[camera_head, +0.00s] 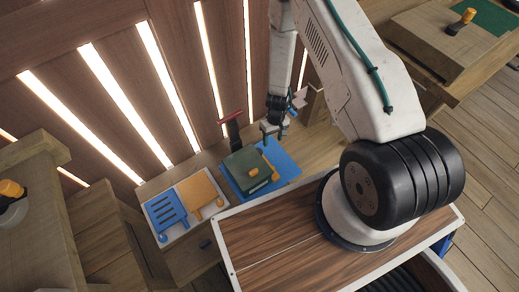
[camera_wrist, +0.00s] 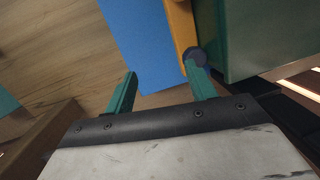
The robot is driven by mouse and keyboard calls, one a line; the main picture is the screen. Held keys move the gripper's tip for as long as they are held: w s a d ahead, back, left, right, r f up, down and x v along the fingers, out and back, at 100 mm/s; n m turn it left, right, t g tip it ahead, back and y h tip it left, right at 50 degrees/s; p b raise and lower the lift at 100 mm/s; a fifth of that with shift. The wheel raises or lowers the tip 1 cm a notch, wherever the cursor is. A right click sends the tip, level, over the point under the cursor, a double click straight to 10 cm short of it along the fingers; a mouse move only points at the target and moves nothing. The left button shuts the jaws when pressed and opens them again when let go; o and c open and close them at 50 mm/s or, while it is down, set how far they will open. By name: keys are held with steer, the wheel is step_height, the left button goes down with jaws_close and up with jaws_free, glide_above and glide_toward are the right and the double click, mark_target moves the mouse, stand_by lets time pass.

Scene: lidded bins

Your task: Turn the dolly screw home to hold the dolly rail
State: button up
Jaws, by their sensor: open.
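My gripper (camera_head: 273,132) is open, above the back edge of a blue plate, which looks like the dolly (camera_head: 286,165). A dark green bin (camera_head: 246,170) stands on this plate. An orange strip (camera_head: 268,165), probably the dolly rail, lies along the bin's right side. In the wrist view, the orange strip (camera_wrist: 181,22) runs between the blue plate (camera_wrist: 143,45) and the green bin (camera_wrist: 240,35). A dark round knob, probably the dolly screw (camera_wrist: 195,56), shows at the strip's near end. My right finger overlaps it; I cannot tell whether they touch. The space between my fingers (camera_wrist: 161,72) looks empty.
A white tray (camera_head: 166,236) at the left holds a blue slotted plate (camera_head: 165,211) and an orange plate (camera_head: 197,191). A red-handled tool (camera_head: 232,115) stands behind the bin, near the slatted wall (camera_head: 110,45). Wooden benches flank the scene.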

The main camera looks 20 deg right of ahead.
mark_target(259, 150)
steer(key=shift+w+a+f+m+y, duration=0.1)
steer(key=shift+a+f+m+y, duration=0.65)
steer(key=shift+m, duration=1.7)
steer(key=shift+w+a+f+m+y, duration=0.1)
steer(key=shift+a+f+m, duration=1.25)
steer(key=shift+m, duration=1.05)
steer(key=shift+w+a+f+m+y, duration=0.1)
steer(key=shift+a+f+m+y, duration=0.65)
steer(key=shift+m, duration=1.7)
steer(key=shift+a+f+h, duration=0.2)
steer(key=shift+f+h, duration=0.1)
steer(key=shift+f, duration=0.05)
steer(key=c, duration=1)
